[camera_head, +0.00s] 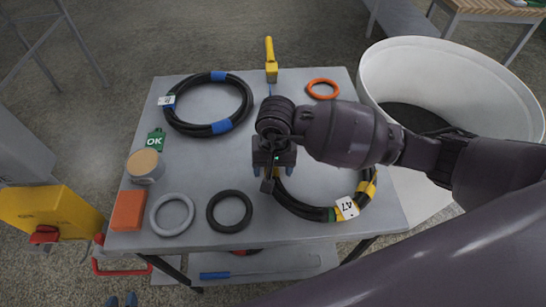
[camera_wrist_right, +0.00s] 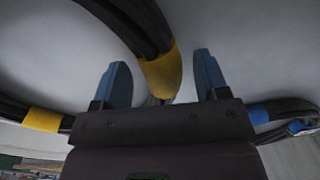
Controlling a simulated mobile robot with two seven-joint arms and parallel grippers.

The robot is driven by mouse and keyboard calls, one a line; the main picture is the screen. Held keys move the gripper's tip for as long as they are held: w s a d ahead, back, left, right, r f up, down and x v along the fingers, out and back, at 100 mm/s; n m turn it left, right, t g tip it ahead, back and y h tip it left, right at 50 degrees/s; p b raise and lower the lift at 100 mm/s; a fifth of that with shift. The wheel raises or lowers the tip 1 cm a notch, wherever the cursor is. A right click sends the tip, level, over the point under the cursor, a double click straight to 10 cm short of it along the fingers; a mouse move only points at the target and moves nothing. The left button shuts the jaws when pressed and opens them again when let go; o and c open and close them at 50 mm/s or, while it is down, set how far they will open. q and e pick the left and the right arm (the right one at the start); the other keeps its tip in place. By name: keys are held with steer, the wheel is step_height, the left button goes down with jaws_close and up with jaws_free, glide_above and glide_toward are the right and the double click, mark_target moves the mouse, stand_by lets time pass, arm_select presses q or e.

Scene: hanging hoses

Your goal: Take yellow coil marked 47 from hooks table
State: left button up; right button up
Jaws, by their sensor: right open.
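The coil marked 47 (camera_head: 310,212) is a black hose with yellow tape bands, lying on the grey table at its right front. Its white tag (camera_head: 347,207) reads 47. My right gripper (camera_head: 276,172) points down over the coil's left side, and my right arm hides part of the coil. In the right wrist view, my right gripper (camera_wrist_right: 165,72) is open, with a yellow-taped stretch of hose (camera_wrist_right: 160,72) between its fingers. Contact cannot be told.
A blue-taped black coil (camera_head: 250,108) lies at the back left of the table (camera_head: 180,205). Grey (camera_head: 172,214), black (camera_head: 230,211) and orange (camera_head: 323,89) rings, an orange block (camera_head: 128,210) and a round tub (camera_head: 145,167) lie around. A white bin (camera_head: 450,65) stands at right.

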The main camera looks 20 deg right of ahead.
steer(key=shift+f, duration=0.3)
steer(key=shift+c, duration=0.3)
jaws_close()
stand_by(0.3)
stand_by(0.4)
